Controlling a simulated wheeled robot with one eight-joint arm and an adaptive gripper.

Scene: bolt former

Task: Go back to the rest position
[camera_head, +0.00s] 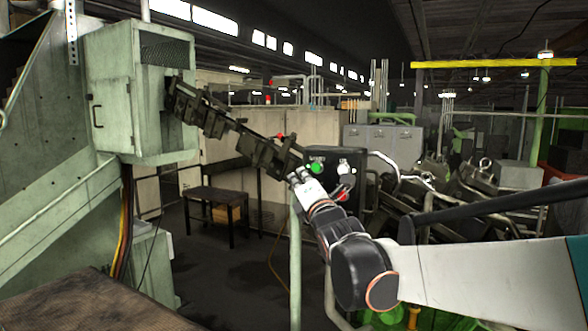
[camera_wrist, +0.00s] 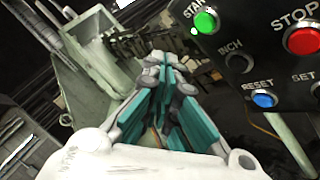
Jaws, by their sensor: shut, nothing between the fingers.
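My gripper (camera_wrist: 158,62) shows in the wrist view with its teal fingers shut together and nothing between them. In the head view my gripper (camera_head: 297,173) is at the end of my outstretched arm, by the left edge of a black control panel (camera_head: 330,160). In the wrist view the panel (camera_wrist: 235,85) fills the upper right, to the right of the fingers and apart from them. It carries a green START button (camera_wrist: 205,22), a red STOP button (camera_wrist: 303,39), a blue RESET button (camera_wrist: 264,100) and a dark INCH button (camera_wrist: 240,63).
A green-grey machine cabinet (camera_head: 120,90) stands at the left, with a dark conveyor-like bar (camera_head: 222,125) sloping down towards the panel. A pale post (camera_head: 295,265) stands below my gripper. A small dark table (camera_head: 215,197) is behind. Dark floor lies open between.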

